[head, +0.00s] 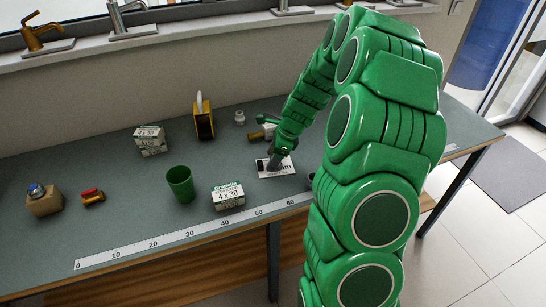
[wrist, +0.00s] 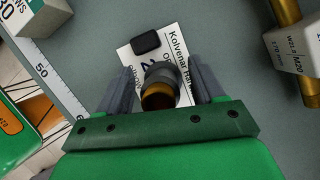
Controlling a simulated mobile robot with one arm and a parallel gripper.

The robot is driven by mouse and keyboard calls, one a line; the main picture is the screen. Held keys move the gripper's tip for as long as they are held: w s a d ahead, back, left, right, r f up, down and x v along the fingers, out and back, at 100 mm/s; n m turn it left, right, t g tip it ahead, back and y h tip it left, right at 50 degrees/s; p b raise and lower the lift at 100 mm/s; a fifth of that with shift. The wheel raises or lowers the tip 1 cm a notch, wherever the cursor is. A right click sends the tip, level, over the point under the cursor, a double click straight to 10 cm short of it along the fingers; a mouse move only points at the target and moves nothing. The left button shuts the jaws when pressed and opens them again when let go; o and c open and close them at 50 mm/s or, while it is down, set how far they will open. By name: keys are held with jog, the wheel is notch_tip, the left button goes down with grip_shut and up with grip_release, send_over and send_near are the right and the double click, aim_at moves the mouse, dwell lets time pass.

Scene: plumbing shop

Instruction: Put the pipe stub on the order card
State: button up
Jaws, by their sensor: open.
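The order card (head: 290,170) is a white printed card lying flat on the bench under my gripper; it also shows in the wrist view (wrist: 171,36). A short round piece, dark grey with a brass-coloured part, seems to be the pipe stub (wrist: 160,90). It appears over the card, between the fingers of my gripper (wrist: 162,88). The fingers are open, with a gap visible on each side of it. In the head view my gripper (head: 279,160) is low over the card and hides the stub. A small black block (wrist: 146,42) lies on the card.
A box marked 4 x 30 (head: 228,196) and a green cup (head: 181,184) stand left of the card. A brass piece (head: 256,136) lies behind it. A ruler strip (head: 180,236) runs along the front edge. Another box (head: 150,141) stands farther back.

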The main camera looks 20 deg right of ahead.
jog(key=v, duration=1.2)
jog(key=s+a+r+n+g+h, duration=0.1)
jog(key=s+a+r+n, duration=0.2)
jog(key=s+a+n, duration=0.3)
jog(key=s+a+r+n+g, duration=0.1)
jog(key=s+a+r+n, duration=0.35)
jog(key=s, duration=0.45)
jog(key=s+a+n+g+h, duration=0.1)
jog(key=s+a+n+h, duration=0.2)
jog(key=s+n, duration=0.9)
jog(key=s+a, duration=0.1)
jog(key=s, duration=0.9)
jog(key=shift+s, duration=0.35)
